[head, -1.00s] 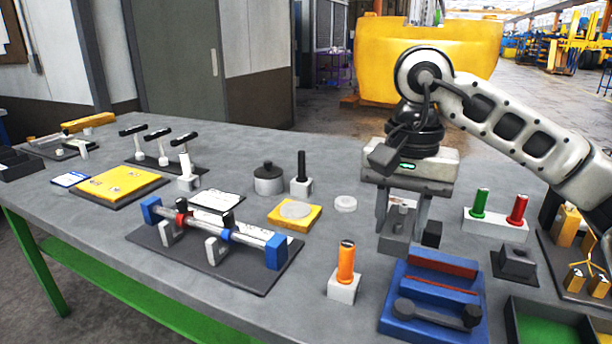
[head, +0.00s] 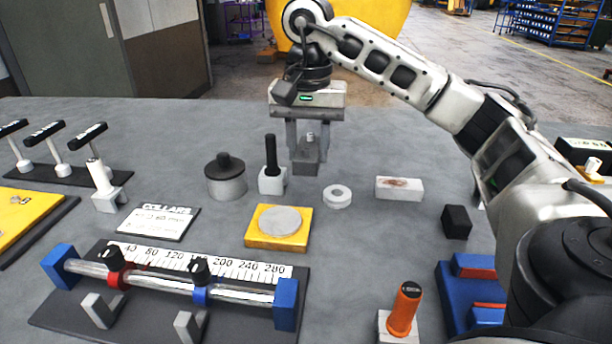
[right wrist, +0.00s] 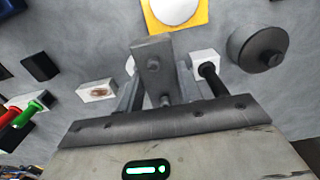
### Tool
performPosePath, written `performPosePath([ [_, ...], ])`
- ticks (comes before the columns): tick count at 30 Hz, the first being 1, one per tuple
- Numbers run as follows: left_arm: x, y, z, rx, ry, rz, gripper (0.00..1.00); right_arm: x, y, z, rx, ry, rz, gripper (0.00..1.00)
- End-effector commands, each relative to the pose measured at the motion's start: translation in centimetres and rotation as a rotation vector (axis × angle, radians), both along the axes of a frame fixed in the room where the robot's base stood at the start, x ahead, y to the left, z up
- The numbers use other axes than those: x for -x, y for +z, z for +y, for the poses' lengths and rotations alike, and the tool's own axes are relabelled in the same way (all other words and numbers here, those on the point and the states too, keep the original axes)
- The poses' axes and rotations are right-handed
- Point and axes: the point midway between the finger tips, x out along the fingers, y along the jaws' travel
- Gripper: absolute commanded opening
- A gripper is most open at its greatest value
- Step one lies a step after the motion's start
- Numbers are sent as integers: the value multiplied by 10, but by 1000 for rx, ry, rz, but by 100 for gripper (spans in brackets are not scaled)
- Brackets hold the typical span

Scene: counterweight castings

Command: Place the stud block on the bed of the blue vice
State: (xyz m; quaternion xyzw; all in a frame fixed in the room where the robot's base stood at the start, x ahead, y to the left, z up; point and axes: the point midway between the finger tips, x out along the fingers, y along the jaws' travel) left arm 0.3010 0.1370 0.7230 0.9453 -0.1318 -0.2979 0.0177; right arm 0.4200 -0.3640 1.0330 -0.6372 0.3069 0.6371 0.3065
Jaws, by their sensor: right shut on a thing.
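My right gripper (head: 308,146) is shut on the stud block (head: 306,158), a grey block with a small stud on top. It holds the block above the far part of the bench, behind the white ring. The block also shows between the fingers in the right wrist view (right wrist: 153,66). The blue vice (head: 452,300), with red jaw strips, is at the lower right of the head view. My right arm hides much of it, including most of its bed. The block is well away from the vice, to its far left. My left gripper is not in view.
A white ring (head: 338,196), a stained white block (head: 399,188), a black block (head: 456,221) and an orange-handled plug (head: 404,310) stand between block and vice. A black-handled gauge (head: 271,170) and a lidded grey pot (head: 226,178) are just left. A yellow plate (head: 278,228) is nearer.

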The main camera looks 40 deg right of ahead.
Motion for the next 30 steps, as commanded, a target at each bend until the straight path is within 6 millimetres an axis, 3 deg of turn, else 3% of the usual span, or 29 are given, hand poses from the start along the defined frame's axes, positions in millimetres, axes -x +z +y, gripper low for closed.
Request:
performPosePath([
  [3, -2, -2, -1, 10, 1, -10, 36, -18, -20, -18, -4, -2, 2, 0],
  [10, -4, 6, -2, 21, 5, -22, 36, -36, -49, -38, -1, -1, -1, 0],
  [17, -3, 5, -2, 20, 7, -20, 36, -45, -63, -46, -2, 0, -1, 0],
  [24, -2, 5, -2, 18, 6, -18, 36, -46, -93, -48, 0, 1, -2, 0],
  [30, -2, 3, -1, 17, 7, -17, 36, -46, -96, -48, 0, 1, -4, 0],
])
